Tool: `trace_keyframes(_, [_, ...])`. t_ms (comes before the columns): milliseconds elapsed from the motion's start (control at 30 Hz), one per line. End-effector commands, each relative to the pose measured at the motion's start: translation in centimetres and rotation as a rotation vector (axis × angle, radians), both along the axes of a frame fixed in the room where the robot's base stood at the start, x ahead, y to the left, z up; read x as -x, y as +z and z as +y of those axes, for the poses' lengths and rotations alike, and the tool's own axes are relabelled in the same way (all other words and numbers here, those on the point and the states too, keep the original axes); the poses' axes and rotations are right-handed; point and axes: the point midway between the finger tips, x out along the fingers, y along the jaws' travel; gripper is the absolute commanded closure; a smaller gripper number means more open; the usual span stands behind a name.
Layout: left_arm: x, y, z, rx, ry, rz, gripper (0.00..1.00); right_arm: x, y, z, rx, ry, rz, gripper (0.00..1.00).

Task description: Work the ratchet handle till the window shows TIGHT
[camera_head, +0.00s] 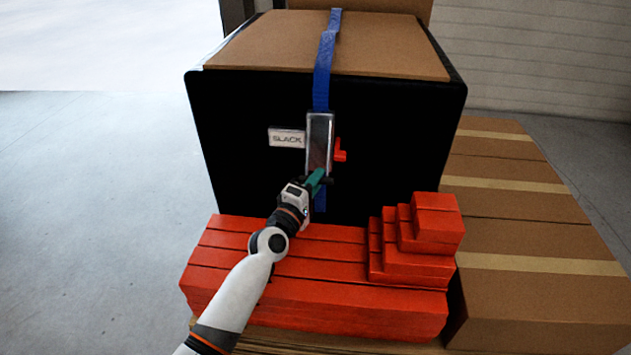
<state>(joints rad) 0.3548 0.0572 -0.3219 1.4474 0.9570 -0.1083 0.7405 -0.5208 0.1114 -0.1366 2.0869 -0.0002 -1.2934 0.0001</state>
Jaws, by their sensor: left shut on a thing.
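A grey metal ratchet (319,140) sits on the front of a black crate, on a blue strap (324,70) that runs over the top. The window (287,139) left of the ratchet reads SLACK. A small red lever (340,151) sticks out at the ratchet's right side. My left gripper (316,181) is shut on the green ratchet handle (318,177) at the ratchet's lower end. The gripper hides part of the handle. My right gripper is not in view.
The black crate (230,150) has a cardboard top (270,45). Red steps and planks (340,300) lie below in front of it. Cardboard boxes (530,265) stand at the right. The floor at the left (90,220) is clear.

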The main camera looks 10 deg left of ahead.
Motion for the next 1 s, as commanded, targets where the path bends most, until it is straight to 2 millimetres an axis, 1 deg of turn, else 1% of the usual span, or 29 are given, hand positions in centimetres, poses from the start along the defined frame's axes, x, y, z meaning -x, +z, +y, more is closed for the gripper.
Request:
trace_keyframes(33, [-0.1, 0.9, -0.2, 0.006, -0.002, -0.015, 1.00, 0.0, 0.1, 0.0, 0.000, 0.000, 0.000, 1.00])
trace_keyframes(67, [-0.1, 0.9, -0.2, 0.006, -0.002, -0.015, 1.00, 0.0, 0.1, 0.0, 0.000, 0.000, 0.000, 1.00])
trace_keyframes(100, [-0.1, 0.9, -0.2, 0.006, -0.002, -0.015, 0.77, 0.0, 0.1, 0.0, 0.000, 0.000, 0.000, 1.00])
trace_keyframes(167, [-0.1, 0.8, -0.2, 0.006, -0.002, -0.014, 0.68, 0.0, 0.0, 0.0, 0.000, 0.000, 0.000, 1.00])
trace_keyframes(200, [0.0, 0.8, -0.2, 0.005, -0.003, -0.013, 0.61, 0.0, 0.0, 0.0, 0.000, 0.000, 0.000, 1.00])
trace_keyframes(467, [0.0, 0.4, -0.1, 0.003, -0.001, -0.006, 0.60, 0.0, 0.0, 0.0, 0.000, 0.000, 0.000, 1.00])
trace_keyframes(567, [0.3, 0.2, 0.1, 0.002, 0.000, -0.005, 0.60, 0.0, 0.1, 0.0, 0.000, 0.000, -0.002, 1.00])
trace_keyframes(633, [1.0, 0.1, 0.4, 0.001, 0.000, -0.003, 0.60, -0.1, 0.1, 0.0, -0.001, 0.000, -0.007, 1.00])
trace_keyframes(667, [1.4, 0.0, 0.5, 0.000, 0.000, -0.003, 0.60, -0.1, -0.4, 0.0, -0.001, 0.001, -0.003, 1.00])
trace_keyframes(700, [2.0, 0.0, 0.8, 0.001, 0.000, -0.003, 0.60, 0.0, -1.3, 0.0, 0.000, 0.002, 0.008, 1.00])
trace_keyframes(800, [4.0, -0.3, 1.6, 0.000, -0.001, -0.002, 0.60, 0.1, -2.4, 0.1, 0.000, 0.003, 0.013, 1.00])
trace_keyframes(1000, [7.9, -0.8, 3.1, 0.001, -0.003, -0.004, 0.60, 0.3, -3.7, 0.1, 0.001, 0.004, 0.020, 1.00])
